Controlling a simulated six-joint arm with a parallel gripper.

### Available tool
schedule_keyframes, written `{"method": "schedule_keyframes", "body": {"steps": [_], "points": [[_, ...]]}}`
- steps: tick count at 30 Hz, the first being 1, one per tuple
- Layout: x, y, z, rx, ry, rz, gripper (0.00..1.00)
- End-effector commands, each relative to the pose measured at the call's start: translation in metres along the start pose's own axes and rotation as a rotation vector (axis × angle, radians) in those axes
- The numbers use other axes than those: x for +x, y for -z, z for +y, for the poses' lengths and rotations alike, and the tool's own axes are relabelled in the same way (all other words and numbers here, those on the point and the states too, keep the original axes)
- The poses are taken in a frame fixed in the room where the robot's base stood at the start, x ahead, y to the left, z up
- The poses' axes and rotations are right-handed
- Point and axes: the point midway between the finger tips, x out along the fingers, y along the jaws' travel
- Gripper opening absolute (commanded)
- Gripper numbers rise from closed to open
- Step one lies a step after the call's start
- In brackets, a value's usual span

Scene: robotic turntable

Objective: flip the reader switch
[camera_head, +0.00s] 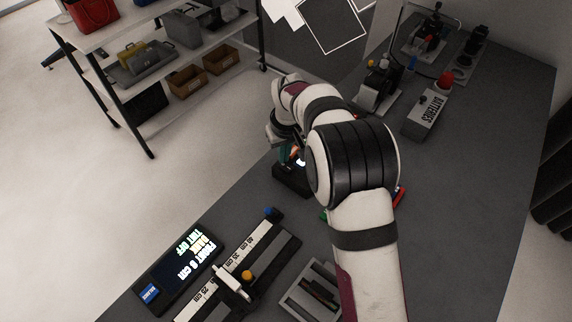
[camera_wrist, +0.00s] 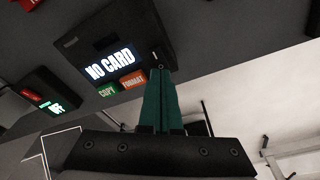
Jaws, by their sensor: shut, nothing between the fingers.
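The reader is a dark box with a lit screen saying "NO CARD" (camera_wrist: 110,64) in the wrist view, with a green COPY button (camera_wrist: 108,91) and an orange-red FORMAT button (camera_wrist: 132,79) below the screen. In the head view the reader (camera_head: 291,183) sits on the table, partly hidden by my arm. My gripper (camera_wrist: 158,75) has teal fingers closed together with nothing between them. Its tips overlap the reader's edge beside the FORMAT button in the wrist view. I cannot tell whether they touch it. A small light mark shows at the tips; I cannot tell whether it is the switch.
A second device (camera_wrist: 47,103) with a green-lit screen and red button is at the wrist view's left. A slide rail (camera_head: 255,258) and a display panel (camera_head: 180,268) lie at the front left. A batteries box (camera_head: 427,118) stands at the back right.

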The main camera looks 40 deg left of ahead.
Motion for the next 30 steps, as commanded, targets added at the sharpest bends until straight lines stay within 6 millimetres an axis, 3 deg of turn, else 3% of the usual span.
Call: {"method": "schedule_keyframes", "body": {"steps": [13,27,30], "points": [[-0.048,0.008,0.000,0.000,0.000,0.003,0.00],[-0.053,0.008,0.000,0.000,0.000,0.001,0.00],[-0.066,-0.002,0.013,0.049,-0.001,-0.001,0.00]]}}
